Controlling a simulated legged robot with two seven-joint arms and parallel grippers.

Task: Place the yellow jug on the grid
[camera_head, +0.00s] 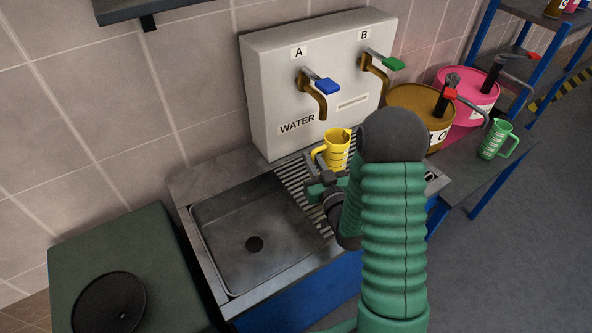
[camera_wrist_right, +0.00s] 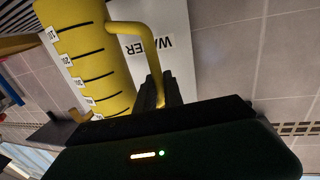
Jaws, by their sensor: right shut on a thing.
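The yellow jug (camera_head: 337,148) is upright under the blue-handled tap A, over the slatted grid (camera_head: 295,180) beside the sink. I cannot tell whether its base touches the grid. My right gripper (camera_head: 319,170) is shut on the jug's handle. In the right wrist view the yellow jug (camera_wrist_right: 88,55) fills the upper left with its measuring marks, and the right gripper (camera_wrist_right: 158,90) has its dark fingers at the handle. My right arm hides part of the grid. My left gripper is not in view.
The steel sink (camera_head: 255,240) lies left of the grid. The white water panel (camera_head: 310,75) with taps A and B stands behind. Brown (camera_head: 415,105) and pink (camera_head: 470,95) drums and a green jug (camera_head: 494,139) are at the right.

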